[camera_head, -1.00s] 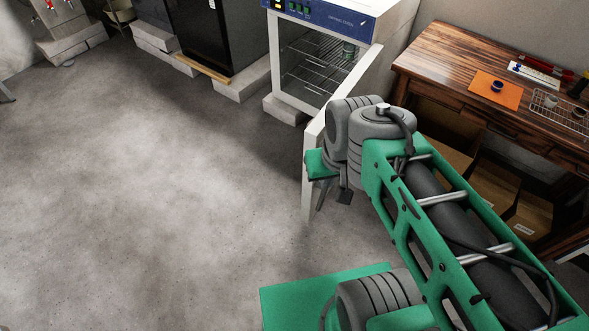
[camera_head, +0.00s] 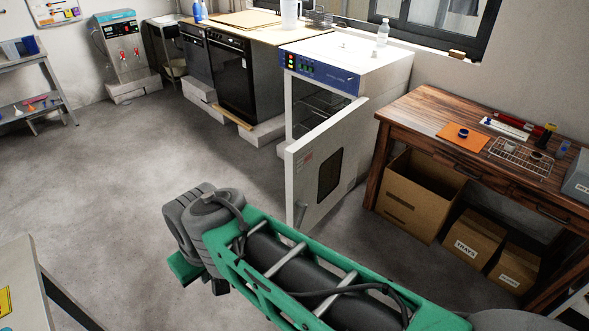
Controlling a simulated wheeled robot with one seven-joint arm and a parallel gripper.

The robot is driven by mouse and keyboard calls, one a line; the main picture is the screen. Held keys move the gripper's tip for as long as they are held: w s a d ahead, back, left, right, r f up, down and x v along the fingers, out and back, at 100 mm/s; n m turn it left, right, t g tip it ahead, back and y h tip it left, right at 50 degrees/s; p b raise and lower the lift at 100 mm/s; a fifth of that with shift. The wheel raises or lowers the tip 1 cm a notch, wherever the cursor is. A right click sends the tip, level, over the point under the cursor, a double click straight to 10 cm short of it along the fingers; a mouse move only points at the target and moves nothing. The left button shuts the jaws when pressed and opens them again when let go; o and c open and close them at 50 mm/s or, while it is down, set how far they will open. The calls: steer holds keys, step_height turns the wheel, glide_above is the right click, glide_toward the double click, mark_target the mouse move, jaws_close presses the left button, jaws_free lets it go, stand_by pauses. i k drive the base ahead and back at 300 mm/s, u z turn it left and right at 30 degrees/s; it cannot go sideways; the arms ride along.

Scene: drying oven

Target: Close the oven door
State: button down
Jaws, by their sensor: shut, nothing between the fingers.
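The drying oven (camera_head: 385,85) is a white box with a blue control panel, right of the black appliance. Its white door (camera_head: 322,165), with a small dark window, stands partly open. The door joins the oven at the right, and its free edge points toward me at the left. Wire shelves (camera_head: 318,108) show through the gap above and behind the door; the lower interior is hidden. My green and grey arm crosses the bottom of the view in front of the door. The gripper's fingers do not show; I cannot tell whether the arm touches the door.
A wooden table (camera_head: 428,110) with an orange mat, wire rack and small items stands right of the oven, with cardboard boxes (camera_head: 422,195) beneath. A black appliance (camera_head: 232,80) stands left of the oven. A grey table corner (camera_head: 22,290) is at lower left. The floor (camera_head: 130,170) at left is clear.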

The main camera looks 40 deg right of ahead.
mark_target(321, 167)
steer(key=z, duration=0.2)
steer(key=i, duration=1.15)
steer(key=z, duration=0.8)
steer(key=i, duration=0.65)
steer(key=z, duration=0.3)
